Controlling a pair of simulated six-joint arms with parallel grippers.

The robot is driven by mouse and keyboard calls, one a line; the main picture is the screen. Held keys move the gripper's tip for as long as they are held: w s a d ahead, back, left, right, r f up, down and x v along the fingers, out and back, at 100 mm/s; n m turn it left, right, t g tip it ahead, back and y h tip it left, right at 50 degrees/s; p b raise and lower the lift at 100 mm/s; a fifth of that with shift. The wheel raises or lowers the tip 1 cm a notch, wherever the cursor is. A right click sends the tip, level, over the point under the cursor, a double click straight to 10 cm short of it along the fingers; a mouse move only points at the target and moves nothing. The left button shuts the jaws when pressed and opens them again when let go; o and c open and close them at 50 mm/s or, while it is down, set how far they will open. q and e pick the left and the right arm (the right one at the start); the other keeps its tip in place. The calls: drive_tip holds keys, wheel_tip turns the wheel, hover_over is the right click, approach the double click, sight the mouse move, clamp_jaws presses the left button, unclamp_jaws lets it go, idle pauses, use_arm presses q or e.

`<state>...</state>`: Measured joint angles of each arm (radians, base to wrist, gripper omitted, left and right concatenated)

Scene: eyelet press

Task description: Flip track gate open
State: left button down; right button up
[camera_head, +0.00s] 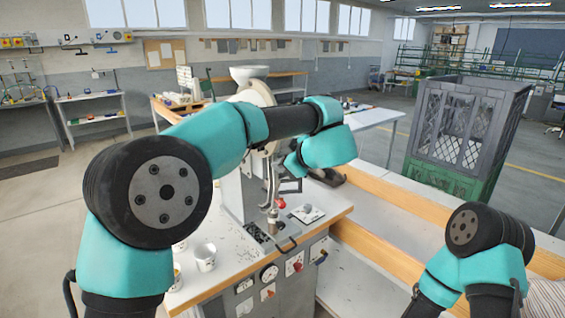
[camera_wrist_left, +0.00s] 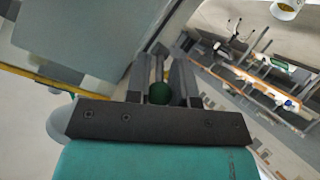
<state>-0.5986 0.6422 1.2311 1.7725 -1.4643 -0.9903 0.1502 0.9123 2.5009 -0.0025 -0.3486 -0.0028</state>
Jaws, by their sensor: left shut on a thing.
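The eyelet press (camera_head: 232,192) stands on a bench, with a pale bowl (camera_head: 249,73) on top and a narrow metal track (camera_head: 271,178) running down its front. My left arm reaches across the press from the left. My left gripper shows in the left wrist view (camera_wrist_left: 161,68), its two dark fingers close around a dark green round piece (camera_wrist_left: 160,93). I cannot tell whether that piece belongs to the track gate. In the head view my left fingers are largely hidden by the arm and press. My right arm shows at the lower right, but its gripper is out of view.
White cups (camera_head: 204,257) stand on the bench left of the press. A red knob (camera_head: 281,203) sits near the track's lower end. A grey crate (camera_head: 465,125) on a green one stands at the right. Wood-edged bench troughs (camera_head: 395,205) lie between.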

use_arm(q)
drive_tip(key=c, duration=1)
unclamp_jaws()
drive_tip(key=shift+d+f, duration=0.1)
drive_tip(key=shift+s+f+t+y, duration=0.15)
drive_tip(key=shift+t+y, duration=0.45)
drive_tip(key=v, duration=1.7)
drive_tip(key=w+a+f+m+t+h, duration=0.15)
drive_tip(key=w+f, duration=0.35)
drive_tip(key=f, duration=0.5)
drive_tip(key=w+a+f+m+t+h, duration=0.1)
drive_tip(key=w+f+m+t+h, duration=0.3)
drive_tip(key=f, duration=0.5)
drive_tip(key=s+a+f+m+g+h, duration=0.1)
drive_tip(key=a+f+g+h, duration=0.1)
drive_tip(key=f, duration=0.8)
drive_tip(key=s+a+f+m+g+h, duration=0.1)
drive_tip(key=a+f+g+h, duration=0.1)
drive_tip(key=f, duration=0.9)
drive_tip(key=shift+a+f+h, duration=0.3)
drive_tip(key=shift+a+h, duration=0.1)
drive_tip(key=shift+h, duration=0.25)
